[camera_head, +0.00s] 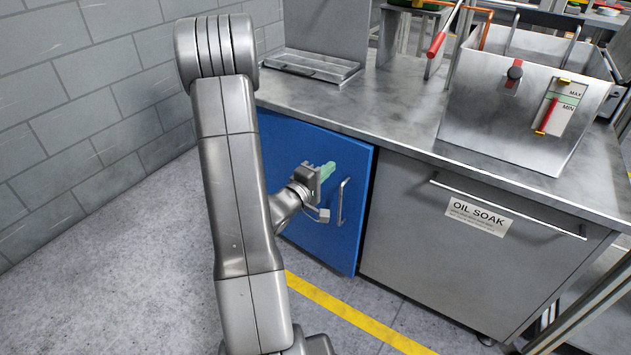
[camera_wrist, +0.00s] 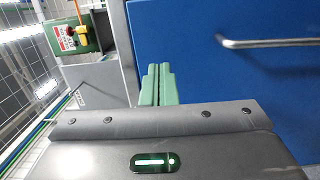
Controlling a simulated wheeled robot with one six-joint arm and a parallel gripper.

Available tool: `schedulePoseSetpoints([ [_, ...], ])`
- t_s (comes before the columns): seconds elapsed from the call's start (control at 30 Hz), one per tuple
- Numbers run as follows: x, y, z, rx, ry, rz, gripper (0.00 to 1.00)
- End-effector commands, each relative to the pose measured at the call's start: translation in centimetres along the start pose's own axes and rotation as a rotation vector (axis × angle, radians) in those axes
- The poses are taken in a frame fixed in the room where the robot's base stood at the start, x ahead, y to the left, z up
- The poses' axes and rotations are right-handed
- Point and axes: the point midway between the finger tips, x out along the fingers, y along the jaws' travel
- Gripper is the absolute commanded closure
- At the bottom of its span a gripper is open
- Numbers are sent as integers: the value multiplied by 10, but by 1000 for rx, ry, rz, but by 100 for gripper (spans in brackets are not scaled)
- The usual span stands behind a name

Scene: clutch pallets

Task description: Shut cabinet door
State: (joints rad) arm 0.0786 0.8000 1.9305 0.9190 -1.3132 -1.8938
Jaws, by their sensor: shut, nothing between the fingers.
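The blue cabinet door (camera_head: 305,150) is at the left front of the metal bench. A narrow dark strip runs along its right edge; how far the door stands open is hard to tell. Its upright metal bar handle (camera_head: 342,202) is near that edge. My gripper (camera_head: 329,170) is in front of the door, just left of the handle, with its green fingers together and empty. I cannot tell whether the fingers touch the door.
A grey drawer front labelled OIL SOAK (camera_head: 476,216) is right of the door. A metal tank (camera_head: 490,105) and a shallow tray (camera_head: 310,64) stand on the bench top (camera_head: 400,120). A yellow line (camera_head: 345,312) crosses the floor. A block wall (camera_head: 70,110) is at left, with clear floor before it.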

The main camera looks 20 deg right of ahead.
Motion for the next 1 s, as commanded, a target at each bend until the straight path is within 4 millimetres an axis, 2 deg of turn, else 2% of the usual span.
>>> schedulePoseSetpoints([
  [0.1,26,-2,1,3,-3,1,100],
  [0.3,55,-2,0,1,0,1,100],
  [0.5,67,-1,0,0,1,-1,100],
  [0.87,70,0,-1,0,2,-1,100],
  [1.0,92,1,0,1,-1,-2,100],
])
